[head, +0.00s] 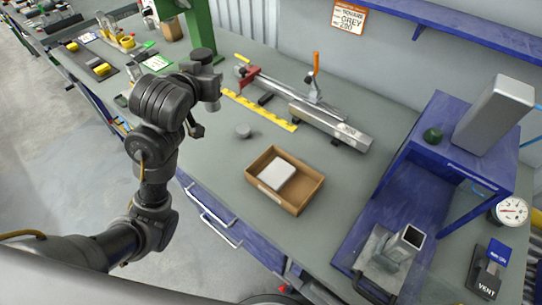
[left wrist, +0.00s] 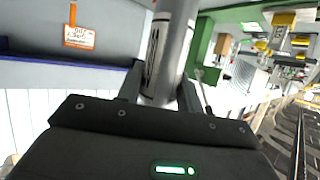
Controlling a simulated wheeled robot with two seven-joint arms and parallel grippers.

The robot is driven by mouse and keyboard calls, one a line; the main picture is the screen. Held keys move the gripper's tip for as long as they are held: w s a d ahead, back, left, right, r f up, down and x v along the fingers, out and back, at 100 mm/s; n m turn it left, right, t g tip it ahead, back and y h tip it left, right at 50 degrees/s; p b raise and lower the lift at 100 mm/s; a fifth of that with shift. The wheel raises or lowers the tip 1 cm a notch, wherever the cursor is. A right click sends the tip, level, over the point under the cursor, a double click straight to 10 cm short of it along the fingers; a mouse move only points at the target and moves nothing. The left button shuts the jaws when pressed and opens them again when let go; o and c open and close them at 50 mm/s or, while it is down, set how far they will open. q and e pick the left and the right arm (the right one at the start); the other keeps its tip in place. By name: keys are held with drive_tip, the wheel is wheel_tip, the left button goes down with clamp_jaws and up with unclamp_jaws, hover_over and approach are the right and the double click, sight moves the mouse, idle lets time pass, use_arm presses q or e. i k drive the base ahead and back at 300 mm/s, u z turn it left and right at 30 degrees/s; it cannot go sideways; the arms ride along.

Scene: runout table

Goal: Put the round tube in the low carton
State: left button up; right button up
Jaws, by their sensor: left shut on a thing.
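The low carton (head: 313,183) is a shallow open brown box on the table, right of the middle in the head view. A pale block with rounded edges lies inside it. In the left wrist view the round tube (left wrist: 168,58), a silver-grey cylinder with dark marks, is held between the fingers of my left gripper (left wrist: 160,98), which is shut on it. In the head view my left arm reaches over the table's left part, left of and apart from the carton. I cannot clearly make out the tube there. My right gripper is in neither view.
A blue stand (head: 440,150) with a tall grey block (head: 494,112) is at right. A square metal tube piece (head: 408,243) stands in front of it.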

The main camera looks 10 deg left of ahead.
sight(299, 192)
drive_tip(key=u, duration=0.05)
drive_tip(key=k, duration=1.05)
drive_tip(key=z, duration=0.6)
drive_tip(key=k, duration=0.8)
drive_tip(key=z, duration=0.5)
